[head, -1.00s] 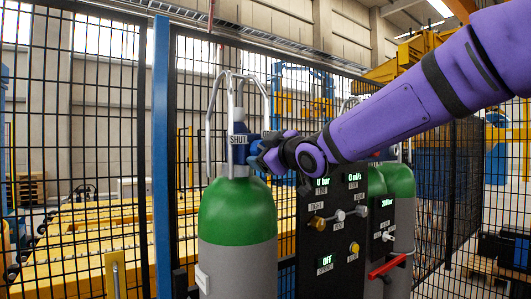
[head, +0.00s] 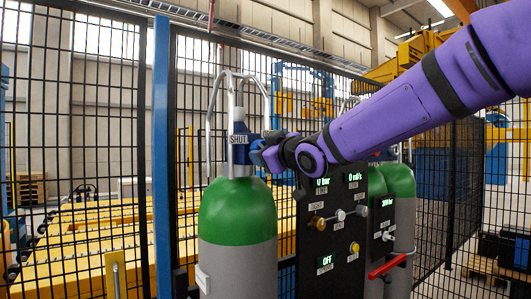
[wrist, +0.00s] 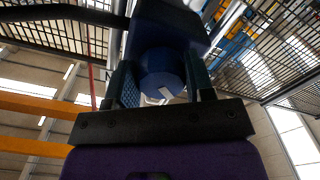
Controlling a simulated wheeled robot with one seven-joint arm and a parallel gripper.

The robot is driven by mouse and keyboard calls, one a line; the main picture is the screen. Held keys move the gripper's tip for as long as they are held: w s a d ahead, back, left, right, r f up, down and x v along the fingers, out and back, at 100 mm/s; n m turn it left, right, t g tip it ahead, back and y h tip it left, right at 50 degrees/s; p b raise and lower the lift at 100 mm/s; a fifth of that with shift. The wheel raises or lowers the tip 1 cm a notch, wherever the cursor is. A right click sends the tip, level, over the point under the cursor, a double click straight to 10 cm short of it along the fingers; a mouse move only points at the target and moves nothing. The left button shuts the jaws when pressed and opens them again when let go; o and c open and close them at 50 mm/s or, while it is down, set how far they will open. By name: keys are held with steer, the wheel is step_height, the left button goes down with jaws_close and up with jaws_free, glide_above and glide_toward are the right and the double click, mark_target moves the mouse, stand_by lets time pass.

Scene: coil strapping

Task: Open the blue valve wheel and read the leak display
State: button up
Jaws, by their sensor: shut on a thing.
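The blue valve wheel (wrist: 162,72) sits between my two fingers in the wrist view, with a small pale mark on its face. In the head view it is mostly hidden by my gripper (head: 262,150), which is shut on it from the right. The blue valve body (head: 240,148) on top of the green-shouldered cylinder (head: 237,212) carries a plate reading "SHUT". On the black panel, one display (head: 357,177) reads about 0 ml/s and another (head: 322,182) reads 0 bar. Their small labels are hard to read.
A metal guard frame (head: 210,125) rises around the valve. A second green cylinder (head: 399,180) stands behind the panel (head: 342,235), which has several knobs and an "OFF" display. A red lever (head: 388,266) sticks out at right. Black mesh fence (head: 75,120) stands behind.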

steer(key=m, duration=0.4)
steer(key=shift+s+a+f+m, duration=0.1)
steer(key=shift+m, duration=0.2)
steer(key=m, duration=0.4)
steer(key=shift+a+m, duration=0.15)
steer(key=shift+m, duration=0.15)
steer(key=m, duration=0.4)
steer(key=shift+s+a, duration=0.1)
steer(key=shift+m, duration=2.1)
steer(key=o, duration=0.9)
steer(key=shift+r, duration=0.2)
steer(key=shift+s, duration=0.1)
steer(key=v, duration=1)
steer(key=shift+s+d, duration=0.25)
steer(key=shift+s, duration=0.05)
